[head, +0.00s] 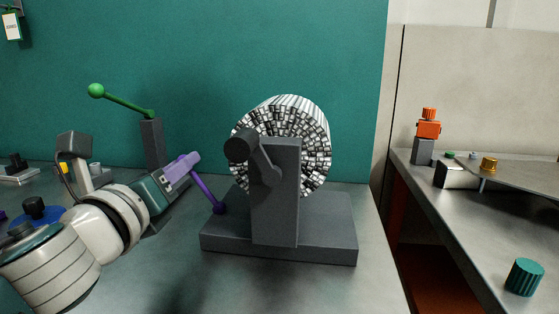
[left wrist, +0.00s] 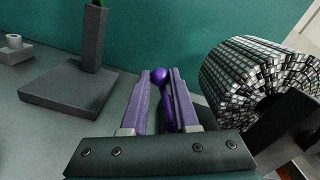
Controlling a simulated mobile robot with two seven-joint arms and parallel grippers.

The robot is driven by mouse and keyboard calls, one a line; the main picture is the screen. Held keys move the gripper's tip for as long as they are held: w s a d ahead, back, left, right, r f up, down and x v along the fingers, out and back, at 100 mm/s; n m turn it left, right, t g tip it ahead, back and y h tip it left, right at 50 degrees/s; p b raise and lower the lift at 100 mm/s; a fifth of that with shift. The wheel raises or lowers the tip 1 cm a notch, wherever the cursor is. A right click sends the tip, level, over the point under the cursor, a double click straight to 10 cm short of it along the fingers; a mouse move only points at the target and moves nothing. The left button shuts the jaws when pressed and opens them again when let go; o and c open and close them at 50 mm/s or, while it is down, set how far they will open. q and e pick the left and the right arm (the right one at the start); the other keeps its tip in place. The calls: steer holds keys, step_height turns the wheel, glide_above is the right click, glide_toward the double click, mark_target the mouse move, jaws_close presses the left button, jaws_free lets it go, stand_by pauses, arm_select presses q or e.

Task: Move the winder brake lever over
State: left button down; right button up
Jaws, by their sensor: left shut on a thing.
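The winder is a black-and-white patterned drum (head: 315,135) on a dark grey upright (head: 275,215) and base (head: 330,235), with a dark crank on its front. A purple lever (head: 208,190) rises from a pivot at the base's left side and leans up to the left. My left gripper (head: 187,163), with purple fingers, is shut on the lever's upper part. In the left wrist view the lever's ball knob (left wrist: 160,75) and rod show between the fingers (left wrist: 162,90). In the head view the fingers hide the knob. My right gripper is out of view.
A green lever (head: 125,101) with a ball knob stands on a grey post (head: 152,143) behind my left gripper. A side table (head: 450,210) at right holds a teal knob (head: 525,277) and an orange-topped block (head: 428,130). The tabletop before the winder is clear.

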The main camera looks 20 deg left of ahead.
arm_select(q)
steer(key=shift+a+f, duration=0.15)
steer(key=shift+a, duration=0.05)
steer(key=shift+s+a+f+b, duration=0.15)
steer(key=shift+a+f+b, duration=0.3)
steer(key=shift+f+b, duration=0.15)
steer(key=shift+s+a+f, duration=0.1)
steer(key=shift+a+f, duration=0.2)
steer(key=shift+a, duration=0.15)
steer(key=c, duration=0.6)
jaws_free()
steer(key=shift+r, duration=0.1)
